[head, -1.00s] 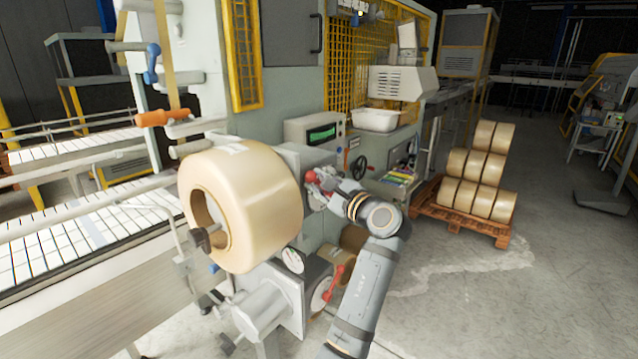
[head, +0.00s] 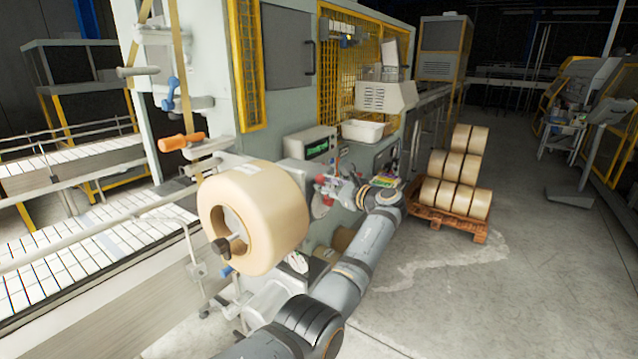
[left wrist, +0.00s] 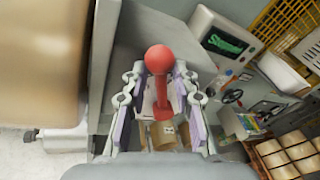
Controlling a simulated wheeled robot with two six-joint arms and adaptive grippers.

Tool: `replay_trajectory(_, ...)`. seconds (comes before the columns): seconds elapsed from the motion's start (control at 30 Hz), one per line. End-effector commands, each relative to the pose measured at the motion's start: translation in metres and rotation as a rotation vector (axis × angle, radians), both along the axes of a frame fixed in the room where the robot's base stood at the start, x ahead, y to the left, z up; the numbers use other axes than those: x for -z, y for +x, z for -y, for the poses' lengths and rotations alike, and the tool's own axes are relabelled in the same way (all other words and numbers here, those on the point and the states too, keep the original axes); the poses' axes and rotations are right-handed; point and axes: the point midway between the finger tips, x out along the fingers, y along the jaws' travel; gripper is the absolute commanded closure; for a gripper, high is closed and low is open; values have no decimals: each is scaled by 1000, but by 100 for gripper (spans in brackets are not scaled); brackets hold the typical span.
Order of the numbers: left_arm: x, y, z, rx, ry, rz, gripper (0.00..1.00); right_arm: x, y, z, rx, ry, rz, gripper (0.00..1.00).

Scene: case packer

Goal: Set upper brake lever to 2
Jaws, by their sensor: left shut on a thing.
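The upper brake lever (left wrist: 159,60) has a red ball knob and a red shaft, seen from close up in the left wrist view. My left gripper (left wrist: 158,103) has its fingers on both sides of the shaft, below the knob, and is shut on it. In the head view my left gripper (head: 328,187) is at the machine, just right of the large tan tape roll (head: 262,190). It hides most of the lever there. No scale numbers can be read. My right gripper is not in view.
A control box with a green display (head: 316,142) stands above and behind the gripper. A white tub (head: 366,131) sits farther back. A wooden pallet (head: 440,222) with stacked tan rolls stands to the right. Open floor lies between my arm and the pallet.

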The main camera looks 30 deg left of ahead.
Motion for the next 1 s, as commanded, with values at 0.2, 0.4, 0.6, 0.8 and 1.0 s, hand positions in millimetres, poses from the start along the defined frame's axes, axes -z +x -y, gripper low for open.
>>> replay_trajectory(0.2,-12,13,0,1,19,-120,100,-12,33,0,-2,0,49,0)
replay_trajectory(0.4,-10,22,0,2,25,-201,100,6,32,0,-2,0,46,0)
replay_trajectory(0.6,-13,24,0,0,29,-248,100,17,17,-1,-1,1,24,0)
replay_trajectory(0.8,-14,23,0,0,29,-265,100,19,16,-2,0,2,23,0)
replay_trajectory(1.0,-15,23,0,0,29,-265,100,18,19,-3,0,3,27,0)
